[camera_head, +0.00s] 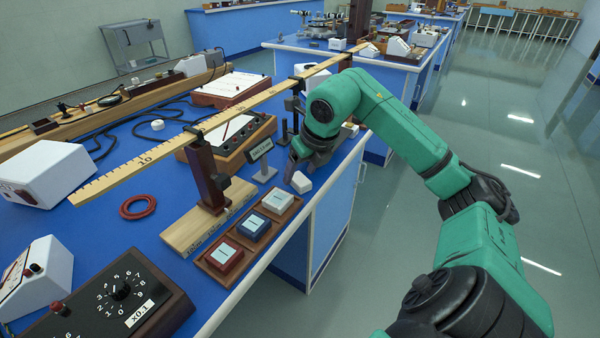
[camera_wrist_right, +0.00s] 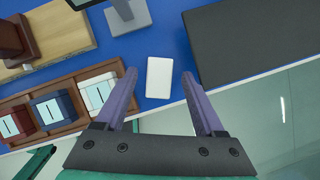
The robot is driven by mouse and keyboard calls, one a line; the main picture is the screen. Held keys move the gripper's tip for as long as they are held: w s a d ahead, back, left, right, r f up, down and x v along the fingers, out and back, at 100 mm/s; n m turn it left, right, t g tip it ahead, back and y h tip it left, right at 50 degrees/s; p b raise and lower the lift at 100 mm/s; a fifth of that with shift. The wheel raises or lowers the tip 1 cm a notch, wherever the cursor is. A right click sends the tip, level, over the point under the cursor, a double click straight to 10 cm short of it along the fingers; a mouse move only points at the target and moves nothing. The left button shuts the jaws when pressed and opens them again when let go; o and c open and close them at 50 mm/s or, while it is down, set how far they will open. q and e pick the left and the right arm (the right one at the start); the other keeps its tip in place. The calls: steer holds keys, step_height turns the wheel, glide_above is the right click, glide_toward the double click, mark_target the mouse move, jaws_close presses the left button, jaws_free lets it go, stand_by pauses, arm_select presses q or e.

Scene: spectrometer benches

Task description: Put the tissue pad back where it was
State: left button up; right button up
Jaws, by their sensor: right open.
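The white tissue pad (camera_head: 301,182) lies on the blue bench top near its right edge, beside the wooden tray. In the right wrist view the pad (camera_wrist_right: 159,77) appears between the two purple fingertips. My right gripper (camera_head: 294,168) is open and empty, pointing down at the pad; in the right wrist view its spread fingers (camera_wrist_right: 159,75) show a gap on both sides of the pad. I cannot tell how far the fingertips are above the bench. My left gripper is not in view.
A wooden tray (camera_head: 208,265) with red, blue and white labelled boxes stands left of the pad. A small display stand (camera_head: 260,152) is just behind it. A long wooden rule (camera_head: 160,147) crosses above the bench. A dark box (camera_wrist_right: 255,40) lies to the right in the wrist view.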

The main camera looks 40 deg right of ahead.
steer(key=p+v, duration=0.1)
steer(key=v, duration=1)
steer(key=shift+p, duration=0.3)
steer(key=shift+f, duration=0.1)
